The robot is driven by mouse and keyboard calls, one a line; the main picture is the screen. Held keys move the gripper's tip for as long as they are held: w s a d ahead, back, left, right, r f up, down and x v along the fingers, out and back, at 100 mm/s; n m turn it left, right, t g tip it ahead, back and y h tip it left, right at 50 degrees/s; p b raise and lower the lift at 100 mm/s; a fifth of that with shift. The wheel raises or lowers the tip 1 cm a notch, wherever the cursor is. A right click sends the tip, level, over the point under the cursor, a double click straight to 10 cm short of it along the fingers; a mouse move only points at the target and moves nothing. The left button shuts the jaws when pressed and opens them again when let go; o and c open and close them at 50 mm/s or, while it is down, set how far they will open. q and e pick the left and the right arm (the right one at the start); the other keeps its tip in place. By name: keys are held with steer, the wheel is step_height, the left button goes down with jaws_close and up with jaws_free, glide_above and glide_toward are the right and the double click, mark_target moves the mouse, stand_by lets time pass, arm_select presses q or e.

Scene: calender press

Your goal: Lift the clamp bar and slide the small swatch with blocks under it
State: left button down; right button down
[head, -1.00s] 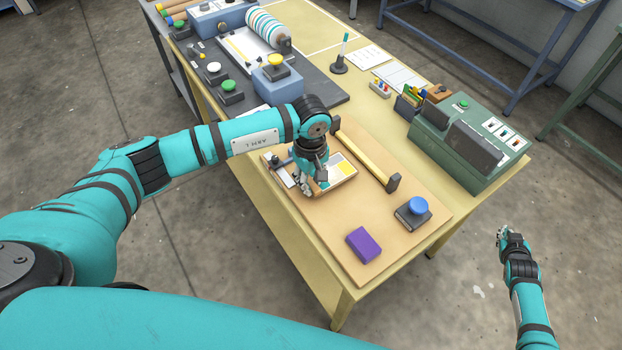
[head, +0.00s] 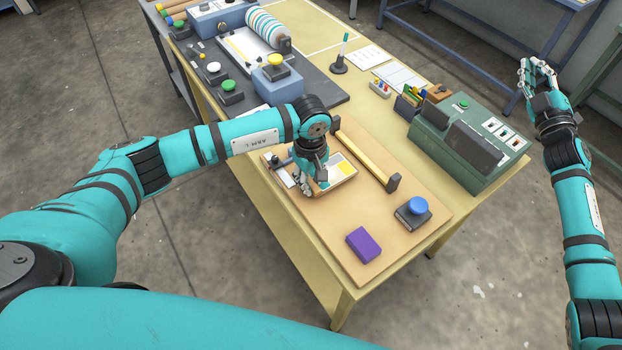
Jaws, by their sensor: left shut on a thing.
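A small board (head: 345,181) with a raised edge lies on the tan work board, and a pale swatch with yellow and grey blocks (head: 345,167) is on it. A grey bar (head: 283,173), which looks like the clamp bar, is at its left end, beside a dark knob. My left gripper (head: 304,186) points down at the front of the small board, shut at what appears to be the bar; its fingers and wrist hide the grip point and part of the swatch. My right gripper (head: 537,72) is open and empty, off the table at upper right.
A yellow bar with dark ends (head: 365,154) lies behind the small board. A purple block (head: 363,245) and a blue-knobbed block (head: 413,211) are in front right. A green machine (head: 468,140) stands at the table's right; a blue machine (head: 276,80) stands behind.

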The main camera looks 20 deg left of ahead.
steer(key=s+a+r+n+g+y, duration=0.3)
steer(key=a+n+y, duration=0.25)
steer(key=a, duration=0.25)
steer(key=s+a+r+n+g+y, duration=0.2)
steer(key=a+r+n+g+y, duration=0.15)
steer(key=a+n, duration=0.4)
steer(key=s+a+f+n+g, duration=0.5)
steer(key=s+a+n+g, duration=0.5)
steer(key=a, duration=0.2)
steer(key=s+d+f+n+g+h, duration=0.1)
steer(key=s+f+n+g+h, duration=0.3)
steer(key=s+f+n+h, duration=0.35)
steer(key=s+d+f+h, duration=0.3)
steer(key=d+f+h, duration=0.45)
steer(key=d, duration=0.25)
steer(key=shift+n+t, duration=0.25)
steer(key=shift+t, duration=0.2)
steer(key=shift+w+d+f, duration=0.1)
steer(key=shift+f, duration=2.85)
steer(key=shift+f, duration=0.1)
